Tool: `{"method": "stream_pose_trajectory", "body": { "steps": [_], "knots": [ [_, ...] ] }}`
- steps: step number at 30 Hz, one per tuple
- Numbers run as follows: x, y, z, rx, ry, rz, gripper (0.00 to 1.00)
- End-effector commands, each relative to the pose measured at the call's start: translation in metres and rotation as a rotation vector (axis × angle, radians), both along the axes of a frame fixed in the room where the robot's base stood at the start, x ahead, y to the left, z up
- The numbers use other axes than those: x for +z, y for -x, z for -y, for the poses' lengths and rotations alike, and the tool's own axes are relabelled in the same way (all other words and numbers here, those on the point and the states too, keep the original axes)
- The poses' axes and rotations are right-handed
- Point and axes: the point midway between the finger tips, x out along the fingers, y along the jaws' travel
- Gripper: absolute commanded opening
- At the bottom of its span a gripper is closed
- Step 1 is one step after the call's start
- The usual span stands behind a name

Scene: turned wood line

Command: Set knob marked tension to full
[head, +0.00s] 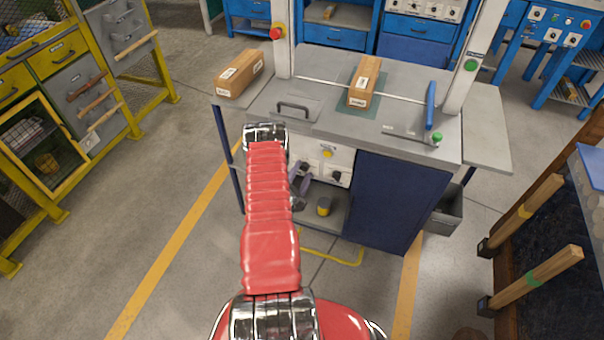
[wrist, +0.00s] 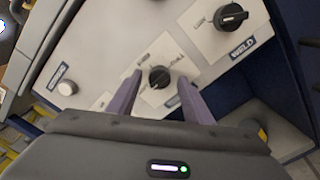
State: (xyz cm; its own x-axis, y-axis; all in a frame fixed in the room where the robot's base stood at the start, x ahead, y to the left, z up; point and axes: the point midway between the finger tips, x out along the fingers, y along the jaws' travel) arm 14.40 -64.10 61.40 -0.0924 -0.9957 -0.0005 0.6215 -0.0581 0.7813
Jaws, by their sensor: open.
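The control panel (head: 313,158) is on the front of the grey-topped machine. In the wrist view a black round knob (wrist: 159,76) sits on a pale square plate with small marks around it. Its name label is mostly hidden behind a finger, so I cannot read it as tension. My gripper (wrist: 160,86) is open, with one purple finger on each side of this knob; I cannot tell whether they touch it. A second black knob (wrist: 231,17), labelled WELD, is at the upper right. In the head view my gripper (head: 300,180) is in front of the panel.
A pale round button (wrist: 67,88) is on the panel's left in the wrist view. A yellow cup (head: 324,206) stands on the shelf below the panel.

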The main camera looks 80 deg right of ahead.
Motion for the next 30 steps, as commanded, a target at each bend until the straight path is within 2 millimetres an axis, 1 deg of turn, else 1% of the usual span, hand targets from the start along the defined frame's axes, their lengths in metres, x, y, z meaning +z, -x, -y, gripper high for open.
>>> {"method": "stream_pose_trajectory", "body": {
  "steps": [5, 22, 30],
  "knots": [
    [-0.0001, 0.0000, -0.0002, 0.000, 0.000, 0.000, 0.45],
    [-0.0004, 0.0006, -0.0005, -0.001, -0.001, 0.000, 0.05],
    [-0.0007, 0.0010, -0.0006, -0.003, 0.000, 0.015, 0.05]
  ]
}}
